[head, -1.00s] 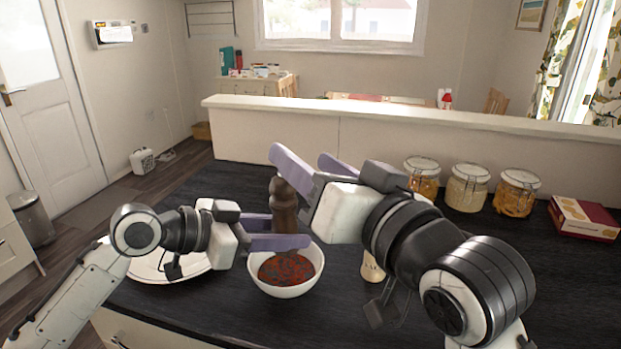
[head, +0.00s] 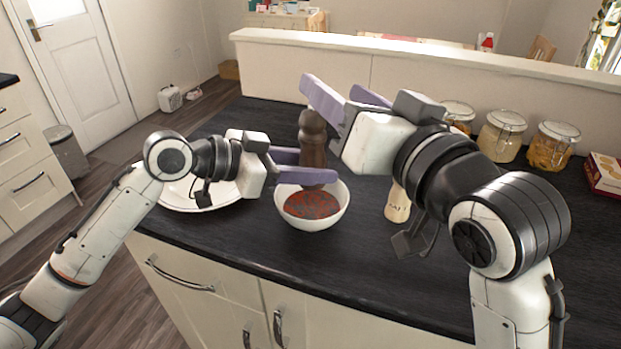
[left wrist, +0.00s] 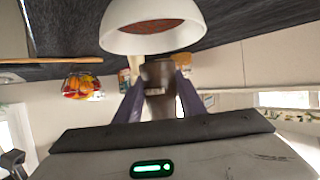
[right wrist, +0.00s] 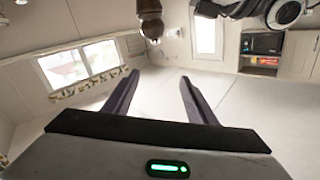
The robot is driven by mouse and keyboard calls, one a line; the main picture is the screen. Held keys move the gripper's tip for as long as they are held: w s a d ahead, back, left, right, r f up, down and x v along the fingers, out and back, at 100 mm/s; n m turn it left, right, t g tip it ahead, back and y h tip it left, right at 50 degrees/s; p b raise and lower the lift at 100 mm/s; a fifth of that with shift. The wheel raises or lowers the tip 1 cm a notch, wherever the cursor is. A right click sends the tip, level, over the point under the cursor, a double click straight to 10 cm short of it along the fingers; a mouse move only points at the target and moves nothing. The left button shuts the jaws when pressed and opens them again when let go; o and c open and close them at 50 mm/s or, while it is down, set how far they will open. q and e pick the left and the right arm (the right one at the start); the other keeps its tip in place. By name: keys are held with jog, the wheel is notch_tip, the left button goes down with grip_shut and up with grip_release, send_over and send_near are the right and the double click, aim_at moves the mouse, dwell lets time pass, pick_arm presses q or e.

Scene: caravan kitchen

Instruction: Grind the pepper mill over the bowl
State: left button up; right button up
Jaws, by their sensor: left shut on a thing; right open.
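The dark brown pepper mill (head: 312,142) is upright at the back part of the white bowl (head: 312,221). The bowl stands on the dark counter and holds reddish food. My left gripper (head: 312,166) is shut on the mill's lower body. The left wrist view shows the mill (left wrist: 158,74) between its fingers, with the bowl (left wrist: 152,38) close by. My right gripper (head: 345,92) is open and empty, beside the mill's top. The right wrist view shows its spread fingers (right wrist: 155,88) with nothing between them; the mill (right wrist: 150,20) is beyond. The mill's lower end is partly hidden by the left finger.
A white plate (head: 180,198) lies left of the bowl, partly behind my left arm. A pale lettered shaker (head: 397,207) stands to the right, partly hidden by my right arm. Several glass jars (head: 501,136) and a red box (head: 604,176) line the back right. A raised white ledge (head: 420,58) bounds the counter.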

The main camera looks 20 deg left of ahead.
jog(key=n, duration=3.5)
send_near(320, 123)
jog(key=x, duration=0.4)
jog(key=shift+w+a+n, duration=0.15)
jog(key=shift+n, duration=0.15)
jog(key=x, duration=1.1)
jog(key=shift+c, duration=0.6)
